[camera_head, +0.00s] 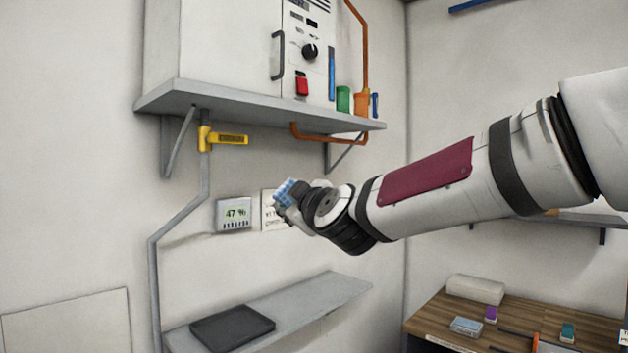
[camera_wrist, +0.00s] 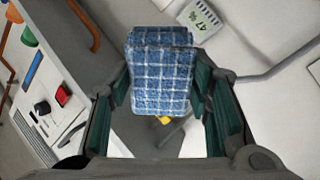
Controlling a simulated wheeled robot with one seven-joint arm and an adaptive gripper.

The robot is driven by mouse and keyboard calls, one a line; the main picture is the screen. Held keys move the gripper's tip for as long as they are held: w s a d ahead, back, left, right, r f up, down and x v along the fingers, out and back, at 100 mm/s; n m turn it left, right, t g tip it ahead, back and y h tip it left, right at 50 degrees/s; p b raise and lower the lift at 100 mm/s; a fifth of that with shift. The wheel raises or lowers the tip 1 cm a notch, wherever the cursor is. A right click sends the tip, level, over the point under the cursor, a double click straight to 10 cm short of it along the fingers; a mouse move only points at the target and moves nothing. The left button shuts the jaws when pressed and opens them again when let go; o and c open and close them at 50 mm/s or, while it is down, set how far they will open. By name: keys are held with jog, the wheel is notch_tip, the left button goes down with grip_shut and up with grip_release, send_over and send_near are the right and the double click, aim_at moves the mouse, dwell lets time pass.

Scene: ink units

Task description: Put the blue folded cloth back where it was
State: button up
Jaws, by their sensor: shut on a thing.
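The blue folded cloth (camera_wrist: 160,72), checked with white lines, is between the two dark green finger pads of my gripper (camera_wrist: 165,95) in the wrist view. My gripper is shut on it. In the head view my gripper (camera_head: 290,200) is in front of the wall, beneath the upper shelf, and the cloth (camera_head: 285,190) shows as a small blue patch at its tip. The cloth is held in the air, above the level of the lower grey shelf (camera_head: 310,300). Much of the cloth is hidden by my gripper in the head view.
The upper shelf (camera_head: 230,102) bears a white unit (camera_head: 230,45) and green and orange cups. A yellow-handled valve (camera_head: 225,139) and a 47 % display (camera_head: 234,215) are on the wall. A black mat (camera_head: 232,327) lies on the lower shelf. A wooden bench (camera_head: 440,320) with small items is at right.

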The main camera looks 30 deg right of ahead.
jog(key=w+a+f, duration=0.1)
jog(key=a+f, duration=0.2)
jog(key=f, duration=0.9)
jog(key=a+f+m+h, duration=0.1)
jog(key=a+f, duration=0.2)
jog(key=f, duration=0.8)
jog(key=w+a+f+h, duration=0.1)
jog(key=a+f, duration=0.2)
jog(key=f, duration=0.9)
jog(key=shift+w+a+f+m+g, duration=0.15)
jog(key=shift+w+f+m+g, duration=0.15)
jog(key=shift+w+f+m, duration=0.1)
